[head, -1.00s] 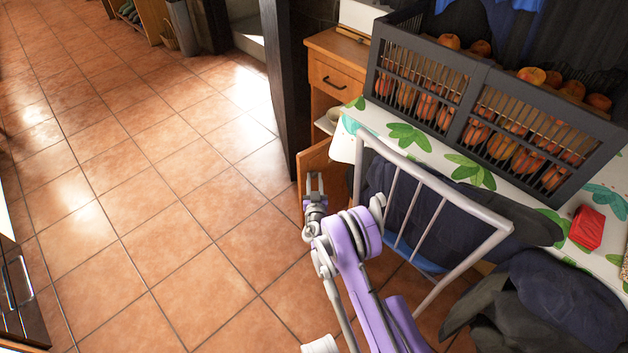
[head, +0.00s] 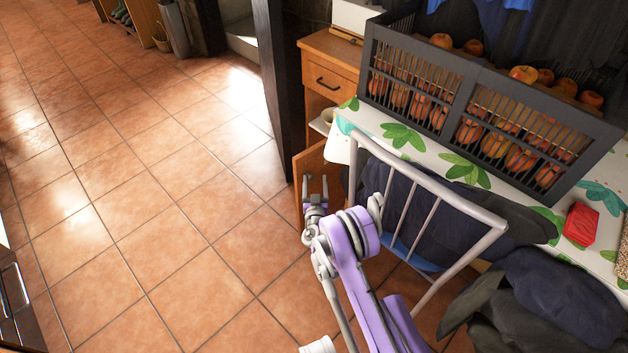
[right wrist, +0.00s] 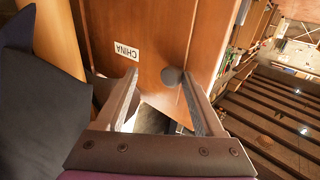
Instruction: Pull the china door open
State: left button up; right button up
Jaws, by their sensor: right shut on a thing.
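The china door (head: 308,166) is a brown wooden door below a drawer. It stands open, swung out from the cabinet. In the right wrist view, the door (right wrist: 155,35) carries a white label (right wrist: 126,50) reading CHINA, upside down, and a round grey knob (right wrist: 172,77). My right gripper (head: 316,184) is at this door, shut on the knob. In the wrist view the knob lies between the fingertips (right wrist: 160,76), closer to the right finger. My left gripper is not in view.
A metal-framed chair (head: 440,190) with dark cloth stands right of my arm. Behind it, a leaf-patterned table (head: 350,122) bears a dark apple crate (head: 462,62) and a red box (head: 582,224). A dark post (head: 275,80) rises beside the cabinet. Tiled floor (head: 150,200) lies clear at left.

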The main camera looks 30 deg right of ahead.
jog(key=b+v, duration=0.2)
jog(key=v, duration=0.7)
jog(key=shift+s+a, duration=0.3)
jog(key=shift+a, duration=0.05)
